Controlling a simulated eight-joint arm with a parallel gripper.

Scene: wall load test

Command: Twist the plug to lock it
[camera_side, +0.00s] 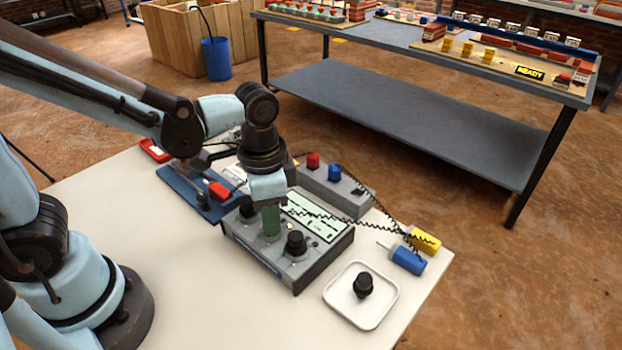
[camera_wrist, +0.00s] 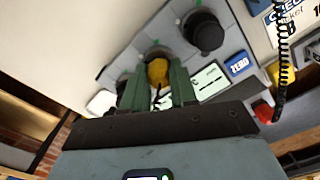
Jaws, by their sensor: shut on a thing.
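My gripper (camera_side: 270,222) points down over the front part of a grey instrument box (camera_side: 325,258) on the pale table. Its green fingers are shut on a yellow plug, which shows between them in the wrist view (camera_wrist: 158,72). A thin dark line runs back from the plug between the fingers. The plug stands at the face of the box, between two black knobs, one of them plain in the side view (camera_side: 296,243). In the side view the fingers hide the plug. How far the plug is turned or seated cannot be told.
A white tray (camera_side: 337,314) with a black knob (camera_side: 363,285) lies at front right. Yellow (camera_side: 424,240) and blue (camera_side: 408,260) probes with coiled leads lie near the right edge. A grey box (camera_side: 347,196) with red and blue tops stands behind. The near table is clear.

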